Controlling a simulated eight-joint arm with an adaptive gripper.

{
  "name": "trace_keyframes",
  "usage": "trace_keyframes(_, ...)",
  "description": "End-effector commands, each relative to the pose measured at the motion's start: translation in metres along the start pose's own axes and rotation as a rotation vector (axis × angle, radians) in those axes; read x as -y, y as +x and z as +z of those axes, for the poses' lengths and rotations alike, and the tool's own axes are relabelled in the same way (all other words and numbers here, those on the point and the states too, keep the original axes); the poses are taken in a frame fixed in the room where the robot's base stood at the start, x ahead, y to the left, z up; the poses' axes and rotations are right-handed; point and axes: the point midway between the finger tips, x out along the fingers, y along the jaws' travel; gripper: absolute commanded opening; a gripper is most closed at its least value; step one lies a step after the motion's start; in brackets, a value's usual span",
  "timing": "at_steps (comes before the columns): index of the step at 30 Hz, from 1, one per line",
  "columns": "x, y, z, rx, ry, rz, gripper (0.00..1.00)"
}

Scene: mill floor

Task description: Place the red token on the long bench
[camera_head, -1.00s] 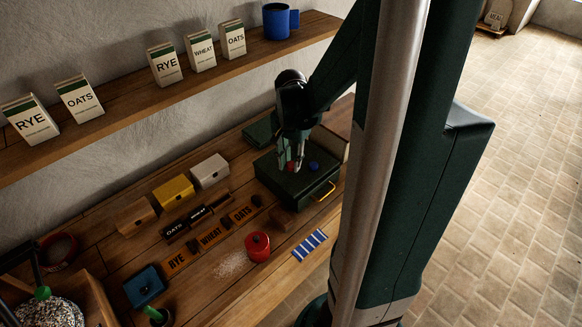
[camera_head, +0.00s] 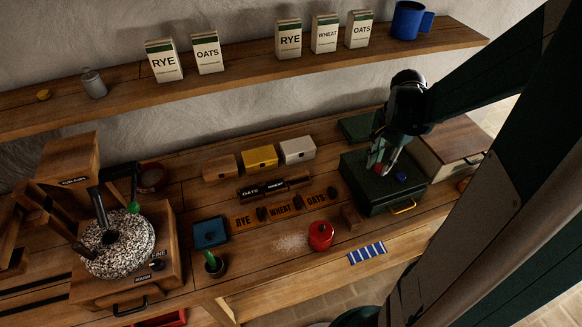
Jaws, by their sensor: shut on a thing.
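My gripper (camera_head: 384,160) points down over the dark green box (camera_head: 385,194) on the right part of the bench. It is shut on the red token (camera_head: 376,168), which shows small and red at the fingertips, partly hidden by them. I cannot tell whether the token still touches the box top. A blue token (camera_head: 401,177) lies on the box top just to the right. The long bench (camera_head: 262,263) is wooden and runs along the wall below the shelf.
A red pot (camera_head: 320,236), a striped blue cloth (camera_head: 366,252) and a small wooden block (camera_head: 352,216) stand near the box. Label boards (camera_head: 280,210) and small boxes (camera_head: 260,157) fill the middle. A grain mill (camera_head: 118,245) is at left. Bare wood shows near the front edge.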

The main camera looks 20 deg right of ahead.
Motion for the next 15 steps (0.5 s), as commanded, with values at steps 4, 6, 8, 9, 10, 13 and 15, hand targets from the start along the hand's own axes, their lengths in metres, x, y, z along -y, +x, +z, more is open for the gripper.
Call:
trace_keyframes(4, 0.0, 0.0, 0.0, 0.0, 0.0, 0.0, 0.16)
trace_keyframes(6, 0.0, 0.0, 0.0, 0.0, -0.001, 0.0, 0.16)
trace_keyframes(8, 0.001, 0.0, 0.001, 0.0, -0.004, 0.0, 0.16)
trace_keyframes(9, 0.002, 0.001, 0.002, 0.0, -0.007, 0.0, 0.16)
trace_keyframes(10, 0.002, 0.001, 0.003, 0.0, -0.011, 0.0, 0.16)
trace_keyframes(13, 0.006, 0.002, 0.008, 0.0, -0.028, 0.0, 0.16)
trace_keyframes(15, 0.01, 0.004, 0.013, 0.0, -0.046, 0.0, 0.16)
